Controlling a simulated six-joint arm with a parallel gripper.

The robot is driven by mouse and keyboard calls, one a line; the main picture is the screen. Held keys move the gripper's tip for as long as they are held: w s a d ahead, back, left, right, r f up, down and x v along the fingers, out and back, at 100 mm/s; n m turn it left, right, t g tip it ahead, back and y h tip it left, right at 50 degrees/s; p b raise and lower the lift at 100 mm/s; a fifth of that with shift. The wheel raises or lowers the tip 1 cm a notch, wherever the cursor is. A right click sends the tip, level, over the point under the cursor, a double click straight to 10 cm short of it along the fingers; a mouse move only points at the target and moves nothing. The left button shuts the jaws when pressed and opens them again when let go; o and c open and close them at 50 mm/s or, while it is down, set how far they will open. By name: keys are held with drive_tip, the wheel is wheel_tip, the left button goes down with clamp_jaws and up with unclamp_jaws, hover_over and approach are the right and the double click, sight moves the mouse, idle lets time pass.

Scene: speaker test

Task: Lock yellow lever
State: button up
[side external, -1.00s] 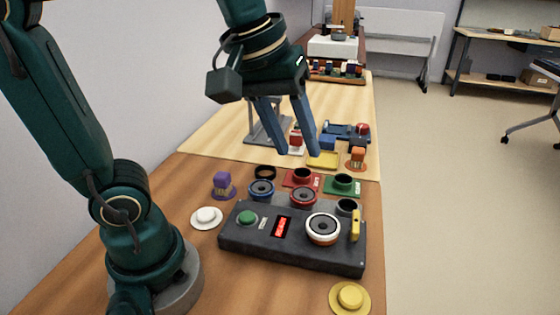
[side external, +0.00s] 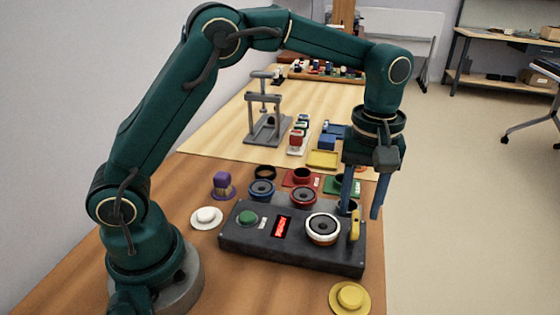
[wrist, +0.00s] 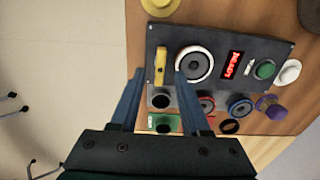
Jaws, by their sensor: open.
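The yellow lever (side external: 355,225) stands upright at the right end of the dark grey control box (side external: 260,246). In the wrist view the lever (wrist: 160,62) lies ahead of my fingertips, between their lines. My gripper (side external: 362,212) is open and empty, pointing down, above and just behind the lever at the box's right end. In the wrist view my gripper (wrist: 158,72) shows its two blue fingers spread apart, with the box (wrist: 225,32) beyond. I cannot tell the exact height of the fingertips over the box.
The box carries a white-ringed speaker (side external: 323,229), a green button (side external: 247,217) and a lit red display (side external: 282,227). Behind it stand blue (side external: 261,190) and red (side external: 303,196) round parts. A yellow button (side external: 350,298) lies in front. Free floor lies right of the table.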

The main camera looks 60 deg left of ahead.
sight(355, 225)
drive_tip(key=shift+f, duration=1.4)
clamp_jaws()
